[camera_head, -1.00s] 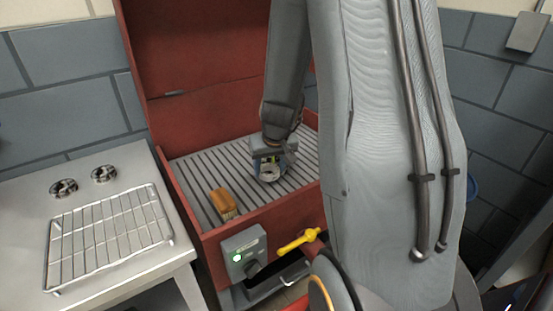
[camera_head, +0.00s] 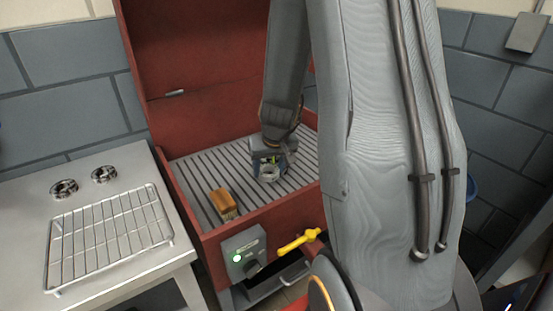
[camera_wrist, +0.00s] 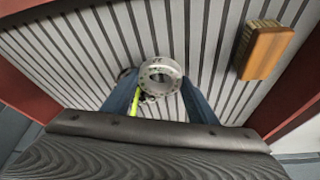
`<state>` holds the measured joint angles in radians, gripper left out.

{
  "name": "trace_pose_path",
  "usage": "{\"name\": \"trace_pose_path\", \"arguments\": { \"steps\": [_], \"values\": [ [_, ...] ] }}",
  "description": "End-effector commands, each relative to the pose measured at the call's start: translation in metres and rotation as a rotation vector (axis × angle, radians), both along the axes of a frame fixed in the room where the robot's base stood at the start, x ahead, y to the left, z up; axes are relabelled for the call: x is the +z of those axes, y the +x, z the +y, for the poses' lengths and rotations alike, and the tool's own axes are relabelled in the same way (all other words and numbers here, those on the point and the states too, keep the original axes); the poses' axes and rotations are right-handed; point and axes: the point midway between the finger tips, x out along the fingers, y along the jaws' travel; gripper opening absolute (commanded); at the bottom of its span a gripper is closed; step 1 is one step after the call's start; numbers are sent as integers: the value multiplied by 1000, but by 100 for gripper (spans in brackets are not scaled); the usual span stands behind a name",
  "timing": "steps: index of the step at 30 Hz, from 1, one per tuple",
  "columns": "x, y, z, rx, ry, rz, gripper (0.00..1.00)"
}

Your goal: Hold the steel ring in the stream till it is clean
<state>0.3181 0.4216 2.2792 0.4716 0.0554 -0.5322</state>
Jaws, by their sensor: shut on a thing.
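My gripper (camera_head: 268,164) is shut on a steel ring (camera_head: 269,174) and holds it over the slatted bed of the red washer (camera_head: 260,223). In the wrist view the ring (camera_wrist: 160,72) sits between the two blue fingers of my gripper (camera_wrist: 160,84), its open hole facing the camera. Small dark marks show on its pale grey face; I cannot tell if they are dirt or holes. A yellow-green strip (camera_wrist: 134,102) shows beside the left finger. No stream of liquid can be made out in either view.
A wooden brush (camera_head: 222,203) lies on the slats, left of the ring. A control box (camera_head: 243,252) with a green light and a yellow handle (camera_head: 298,241) are on the washer's front. Two dark-marked rings (camera_head: 64,188) and a wire rack (camera_head: 107,238) are on the left table.

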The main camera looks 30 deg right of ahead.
Motion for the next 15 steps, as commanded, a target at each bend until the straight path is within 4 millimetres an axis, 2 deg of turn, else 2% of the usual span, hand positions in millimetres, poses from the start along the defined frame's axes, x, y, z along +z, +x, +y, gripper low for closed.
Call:
{"name": "trace_pose_path", "arguments": {
  "steps": [15],
  "values": [
    [32,-19,31,2,-1,0,17]
  ]
}}
